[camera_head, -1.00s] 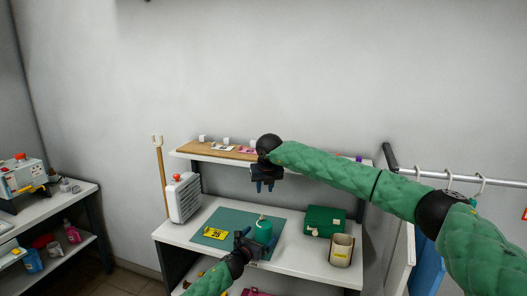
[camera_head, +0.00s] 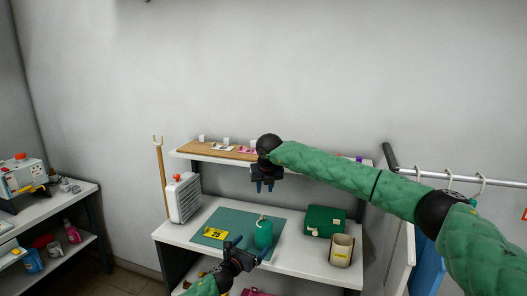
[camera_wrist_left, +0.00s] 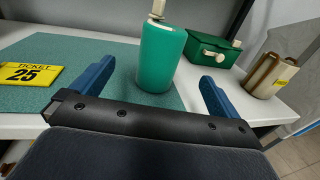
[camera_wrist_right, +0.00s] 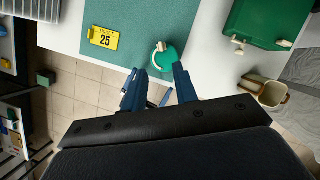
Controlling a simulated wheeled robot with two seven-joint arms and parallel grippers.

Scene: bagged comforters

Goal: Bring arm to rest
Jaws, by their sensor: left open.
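My left gripper (camera_head: 245,246) is open and empty at the front edge of the white table, just in front of a green cylinder (camera_head: 264,236). In the left wrist view the cylinder (camera_wrist_left: 160,57) stands upright beyond and between the parted blue fingers (camera_wrist_left: 155,85), apart from them. My right gripper (camera_head: 263,186) hangs fingers down above the table, in front of the upper shelf. In the right wrist view its fingers (camera_wrist_right: 157,82) are parted with nothing held. The cylinder stands on a teal mat (camera_head: 235,218) beside a yellow ticket marked 25 (camera_head: 215,233).
A green box (camera_head: 325,221) and a beige cup (camera_head: 341,250) stand right of the mat. A white heater-like unit (camera_head: 184,200) stands at the left. The upper shelf (camera_head: 190,152) runs behind my right gripper. A clothes rail (camera_head: 470,180) is at the right.

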